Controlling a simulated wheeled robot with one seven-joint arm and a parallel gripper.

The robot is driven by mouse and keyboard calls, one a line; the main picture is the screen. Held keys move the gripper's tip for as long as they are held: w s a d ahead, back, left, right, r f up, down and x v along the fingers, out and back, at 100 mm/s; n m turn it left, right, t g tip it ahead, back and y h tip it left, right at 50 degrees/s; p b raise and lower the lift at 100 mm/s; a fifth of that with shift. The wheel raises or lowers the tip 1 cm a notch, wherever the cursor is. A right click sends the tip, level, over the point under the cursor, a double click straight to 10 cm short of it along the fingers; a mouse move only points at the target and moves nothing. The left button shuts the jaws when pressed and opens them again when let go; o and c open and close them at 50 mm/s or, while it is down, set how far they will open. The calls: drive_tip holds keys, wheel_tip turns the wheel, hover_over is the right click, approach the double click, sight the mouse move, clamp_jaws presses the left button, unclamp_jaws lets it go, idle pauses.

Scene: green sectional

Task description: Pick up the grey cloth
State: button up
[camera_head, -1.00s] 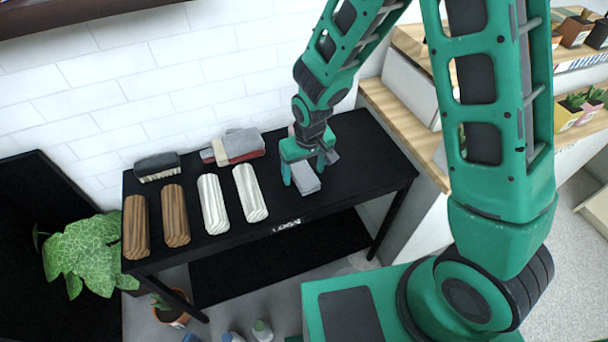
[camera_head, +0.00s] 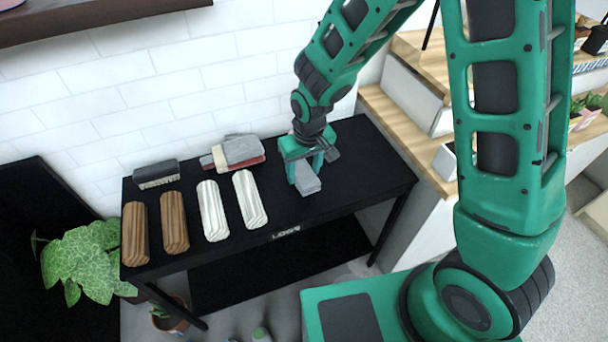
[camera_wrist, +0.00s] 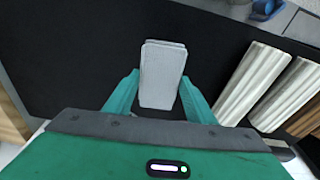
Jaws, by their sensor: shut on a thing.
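The grey cloth (camera_head: 306,182) is a flat, folded, light grey block near the right part of the black table (camera_head: 365,165). My gripper (camera_head: 304,172) reaches down over it with a green finger on each side. In the wrist view the cloth (camera_wrist: 162,72) stands between the two fingers (camera_wrist: 159,88), its long side pointing away from the palm. The fingers are shut on its sides. Its near end is close to the palm. I cannot tell whether its underside touches the tabletop.
Two brown and two white ribbed blocks (camera_head: 174,222) (camera_head: 250,200) lie left of my gripper. A dark brush (camera_head: 156,173) and a stack of red, white and grey items (camera_head: 238,152) lie behind them. Wooden shelves (camera_head: 400,125) stand close on the right. A white wall is behind.

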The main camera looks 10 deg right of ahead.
drive_tip(key=w+a+r, duration=0.3)
drive_tip(key=a+r, duration=0.5)
drive_tip(key=a, duration=0.3)
drive_tip(key=shift+a, duration=0.2)
drive_tip(key=shift+o, duration=1)
drive_tip(key=shift+d, duration=0.1)
drive_tip(key=shift+c, duration=0.5)
